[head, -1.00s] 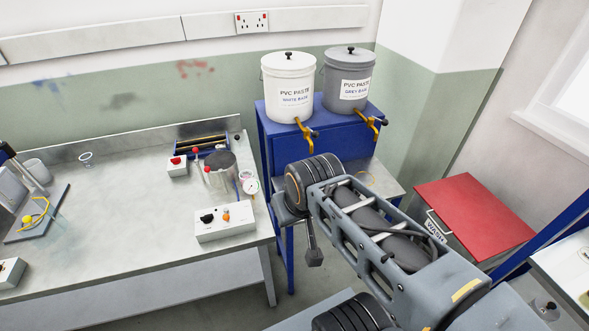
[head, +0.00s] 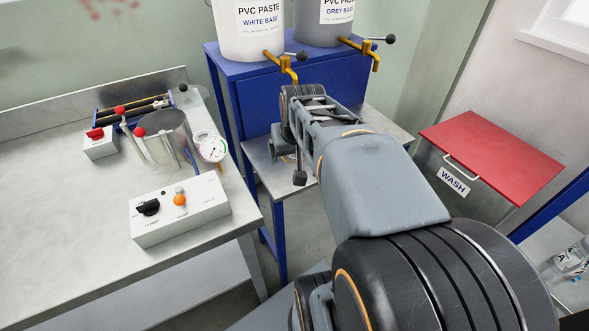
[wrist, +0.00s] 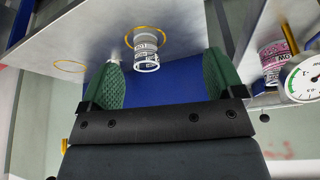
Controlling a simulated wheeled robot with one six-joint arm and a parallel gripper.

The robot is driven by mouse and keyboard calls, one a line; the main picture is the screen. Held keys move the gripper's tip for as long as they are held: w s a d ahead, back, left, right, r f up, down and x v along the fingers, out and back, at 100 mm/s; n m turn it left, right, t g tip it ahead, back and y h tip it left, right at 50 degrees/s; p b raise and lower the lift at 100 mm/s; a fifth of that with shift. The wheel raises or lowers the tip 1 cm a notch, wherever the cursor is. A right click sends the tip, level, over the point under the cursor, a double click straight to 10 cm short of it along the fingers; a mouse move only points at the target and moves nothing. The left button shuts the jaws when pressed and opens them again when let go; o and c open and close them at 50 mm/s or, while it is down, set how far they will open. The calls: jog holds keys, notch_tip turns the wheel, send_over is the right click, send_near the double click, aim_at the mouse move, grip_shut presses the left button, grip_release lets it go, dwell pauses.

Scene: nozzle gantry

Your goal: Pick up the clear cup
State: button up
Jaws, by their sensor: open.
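In the wrist view, the clear cup (wrist: 146,54) with dark printed markings sits on the steel shelf, at a yellow ring mark. The view is upside down. My gripper (wrist: 163,68) is open, with green ribbed pads. The cup shows between the two pads, closer to the left one, and nothing is gripped. I cannot tell how far the cup is beyond the fingertips. In the head view my arm reaches to the steel shelf (head: 262,176) below the taps, and I cannot make out the cup there.
A second yellow ring (wrist: 70,66) on the shelf is empty. Yellow taps (head: 288,68) hang above from the white and grey paste buckets. The bench at left holds a gauge (head: 211,147), a clear chamber (head: 165,138) and a control box (head: 180,210). A red-lidded wash bin (head: 492,155) stands right.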

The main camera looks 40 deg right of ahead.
jog(key=shift+m, duration=0.5)
jog(key=d+f+b, duration=0.1)
jog(key=f, duration=0.1)
jog(key=d+f+b, duration=0.1)
jog(key=f, duration=0.1)
jog(key=d+f+b, duration=0.2)
jog(key=shift+w+f, duration=0.1)
jog(key=shift+w, duration=0.15)
jog(key=w+d, duration=0.1)
jog(key=w, duration=0.2)
jog(key=w+d, duration=0.2)
jog(key=w, duration=0.2)
jog(key=w+d, duration=0.2)
jog(key=w, duration=0.1)
jog(key=shift+w+d, duration=0.15)
jog(key=shift+b+x, duration=0.85)
jog(key=shift+x, duration=1.8)
jog(key=shift+d, duration=0.1)
jog(key=shift+c, duration=0.2)
jog(key=c, duration=1.1)
jog(key=shift+o, duration=0.2)
